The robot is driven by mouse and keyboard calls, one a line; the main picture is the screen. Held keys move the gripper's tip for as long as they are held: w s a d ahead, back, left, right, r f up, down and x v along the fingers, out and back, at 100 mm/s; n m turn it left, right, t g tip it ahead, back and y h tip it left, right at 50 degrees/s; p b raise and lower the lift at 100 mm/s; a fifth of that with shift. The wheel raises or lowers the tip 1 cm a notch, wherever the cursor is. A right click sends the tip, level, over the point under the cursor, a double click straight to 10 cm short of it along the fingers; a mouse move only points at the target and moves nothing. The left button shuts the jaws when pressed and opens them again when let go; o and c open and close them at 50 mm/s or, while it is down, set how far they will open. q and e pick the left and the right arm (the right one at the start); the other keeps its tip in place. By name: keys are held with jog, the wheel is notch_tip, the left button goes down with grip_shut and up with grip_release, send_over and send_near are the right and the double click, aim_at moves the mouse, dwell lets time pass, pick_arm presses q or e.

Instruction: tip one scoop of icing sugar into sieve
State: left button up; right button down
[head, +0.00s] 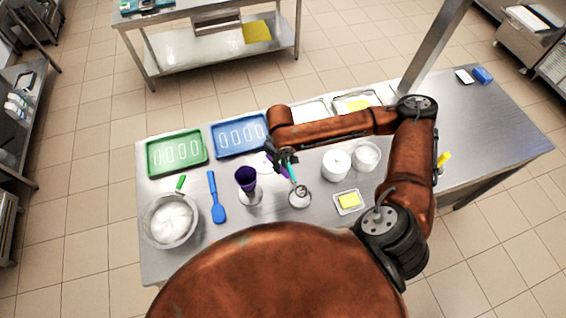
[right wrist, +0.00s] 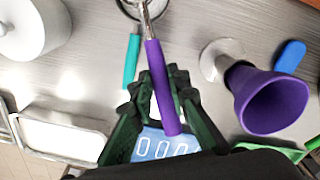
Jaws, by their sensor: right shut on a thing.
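My right gripper (head: 286,160) is shut on the purple handle (right wrist: 162,90) of a metal utensil, which looks like the scoop. It also shows in the right wrist view (right wrist: 157,98). The handle's thin metal neck runs to the top edge of that view, over or beside a round metal rim (right wrist: 130,8). In the head view a round metal piece (head: 300,197), probably the sieve, lies on the table below the gripper. A teal handle (right wrist: 132,60) lies beside the purple one. The scoop's bowl and any sugar in it cannot be made out. My left gripper is not in view.
A purple funnel (head: 245,178) stands left of the gripper. White tubs (head: 336,163) and a butter dish (head: 347,202) stand to the right. A bowl of white cream (head: 170,222), blue spatula (head: 216,203), green tray (head: 176,153) and blue tray (head: 238,136) are farther left.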

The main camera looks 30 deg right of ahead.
jog(key=g+p, duration=0.1)
jog(key=w+f+p, duration=0.1)
jog(key=f+g+p, duration=0.1)
jog(key=shift+w+a+f+g+h, duration=0.1)
jog(key=shift+w+a+g+h, duration=0.15)
jog(key=shift+g+h, duration=0.05)
jog(key=shift+w+a+f, duration=0.1)
jog(key=shift+w+f, duration=0.05)
jog(key=shift+f, duration=0.2)
jog(key=p+v, duration=0.2)
jog(key=p, duration=0.1)
jog(key=shift+s+d+r, duration=0.15)
jog(key=shift+s+d, duration=0.05)
jog(key=shift+s, duration=0.15)
jog(key=shift+w, duration=0.1)
